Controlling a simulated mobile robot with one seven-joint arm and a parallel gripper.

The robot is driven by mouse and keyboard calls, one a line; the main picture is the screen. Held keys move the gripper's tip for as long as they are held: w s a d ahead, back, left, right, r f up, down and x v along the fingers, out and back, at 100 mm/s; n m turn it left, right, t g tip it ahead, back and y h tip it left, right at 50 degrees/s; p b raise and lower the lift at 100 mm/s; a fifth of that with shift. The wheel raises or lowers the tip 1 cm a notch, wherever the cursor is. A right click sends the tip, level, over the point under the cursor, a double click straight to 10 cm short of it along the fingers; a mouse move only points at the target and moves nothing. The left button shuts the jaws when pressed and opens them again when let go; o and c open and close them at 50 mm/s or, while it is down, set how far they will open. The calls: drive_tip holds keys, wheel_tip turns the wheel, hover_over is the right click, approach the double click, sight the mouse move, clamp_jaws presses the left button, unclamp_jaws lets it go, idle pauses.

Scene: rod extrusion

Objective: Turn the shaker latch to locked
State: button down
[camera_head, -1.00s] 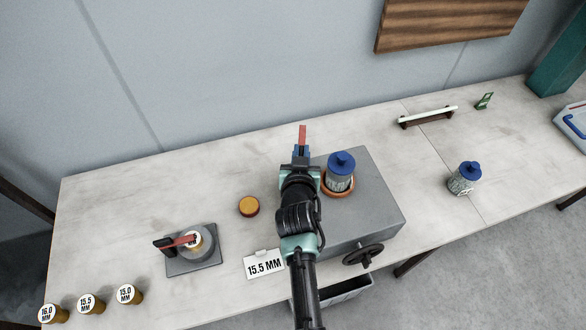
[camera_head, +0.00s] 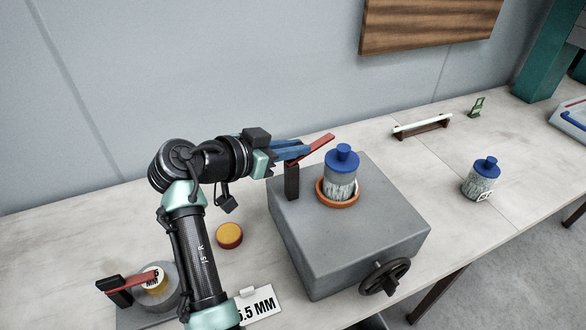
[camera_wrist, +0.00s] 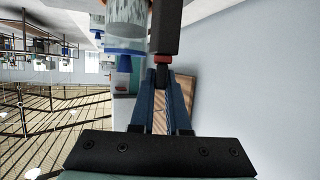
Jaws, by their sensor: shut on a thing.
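The shaker (camera_head: 350,245) is a grey box on the bench with a jar with a blue lid (camera_head: 342,172) standing in its orange ring. Its latch is a red lever (camera_head: 318,148) on a black post (camera_head: 292,183) at the box's back left. The lever points right and up, its free end behind the jar's lid. My gripper (camera_head: 298,150) comes from the left, its blue fingers shut on the lever near the post. In the wrist view, the fingers (camera_wrist: 162,85) close near the lever's red part (camera_wrist: 162,58), below the dark post (camera_wrist: 166,25). The jar's clear wall (camera_wrist: 126,25) is close beside it.
A black handwheel (camera_head: 385,277) is on the box's front. A second blue-lidded jar (camera_head: 481,180) stands at right. A yellow-topped round piece (camera_head: 229,235) lies left of the box. A smaller fixture with a red lever (camera_head: 128,284) is at lower left, near a size card (camera_head: 258,305).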

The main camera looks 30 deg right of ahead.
drive_tip(key=m+g+b, duration=0.3)
drive_tip(key=g+b, duration=0.1)
drive_tip(key=shift+s+f+b, duration=0.1)
drive_tip(key=shift+f+b, duration=0.05)
drive_tip(key=shift+b, duration=0.15)
drive_tip(key=shift+m+g+b, duration=0.3)
drive_tip(key=shift+m+g, duration=0.3)
drive_tip(key=c, duration=0.9)
unclamp_jaws()
drive_tip(key=v, duration=1.3)
drive_tip(key=shift+s+f, duration=0.1)
